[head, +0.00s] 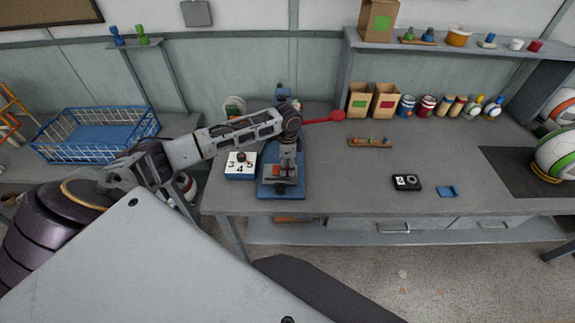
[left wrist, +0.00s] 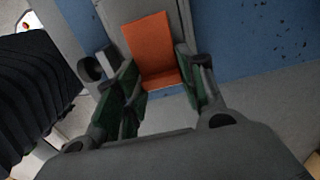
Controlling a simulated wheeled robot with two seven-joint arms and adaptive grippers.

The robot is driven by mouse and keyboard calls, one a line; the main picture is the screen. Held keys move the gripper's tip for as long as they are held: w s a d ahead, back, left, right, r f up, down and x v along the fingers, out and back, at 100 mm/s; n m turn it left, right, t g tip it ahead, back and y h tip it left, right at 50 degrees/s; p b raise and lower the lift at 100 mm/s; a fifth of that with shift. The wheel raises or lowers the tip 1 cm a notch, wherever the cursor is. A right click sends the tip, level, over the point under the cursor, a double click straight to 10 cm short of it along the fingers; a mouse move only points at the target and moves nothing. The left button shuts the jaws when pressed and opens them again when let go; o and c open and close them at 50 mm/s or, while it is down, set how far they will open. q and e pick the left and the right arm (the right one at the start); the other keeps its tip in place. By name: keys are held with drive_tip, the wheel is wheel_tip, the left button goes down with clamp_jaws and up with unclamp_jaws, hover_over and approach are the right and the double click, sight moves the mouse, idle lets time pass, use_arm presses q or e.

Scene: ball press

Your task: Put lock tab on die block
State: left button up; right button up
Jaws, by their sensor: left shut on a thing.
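My left gripper (head: 285,180) reaches down over the blue base (head: 266,191) of the press. It is shut on the orange lock tab (left wrist: 152,48), which sits between the green finger pads in the left wrist view. A grey piece (left wrist: 185,12), perhaps the die block, shows behind and beside the tab above the blue base. Whether the tab touches it I cannot tell. My arm and gripper partly hide the press in the head view. My right gripper is not in view.
The press has a red lever (head: 325,118) reaching right. A white dial box (head: 240,171) stands left of the base. A black counter (head: 406,182) and a small blue piece (head: 447,191) lie right. The bench (head: 345,180) is clear between.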

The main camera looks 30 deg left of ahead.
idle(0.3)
use_arm(q)
drive_tip(key=o, duration=0.8)
drive_tip(key=shift+f, duration=0.1)
drive_tip(key=shift+c, duration=0.2)
drive_tip(key=shift+r, duration=0.2)
wheel_tip(320, 180, up, 12)
idle(0.5)
